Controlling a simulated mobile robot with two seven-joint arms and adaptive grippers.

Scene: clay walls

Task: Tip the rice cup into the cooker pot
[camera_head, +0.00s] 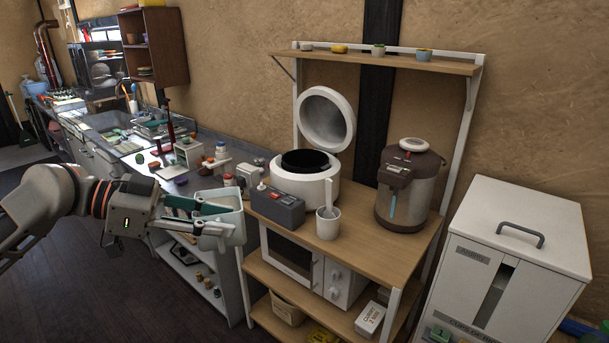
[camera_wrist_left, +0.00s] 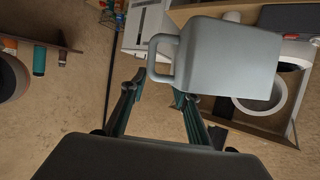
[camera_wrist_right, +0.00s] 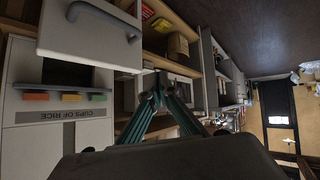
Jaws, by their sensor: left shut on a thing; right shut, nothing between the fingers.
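The rice cup (camera_head: 232,228) is a pale grey, boxy cup with a handle. My left gripper (camera_head: 212,216) is shut on its handle and holds it left of the wooden shelf unit. The left wrist view shows the cup (camera_wrist_left: 228,62) beyond the fingers (camera_wrist_left: 160,84); its contents cannot be made out. The cooker (camera_head: 318,190) is white and round, with its lid (camera_head: 326,118) raised and the dark pot (camera_head: 304,162) inside. The cup is left of the pot and apart from it. My right gripper (camera_wrist_right: 158,84) is shut and empty in the right wrist view, near the rice dispenser.
A grey box (camera_head: 277,206) and a white mug (camera_head: 328,223) stand before the cooker. A brown-topped hot-water pot (camera_head: 408,186) stands to its right. The white rice dispenser (camera_head: 530,225) is at far right. A cluttered counter (camera_head: 215,143) runs behind the cup. A shelf (camera_head: 385,62) hangs above.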

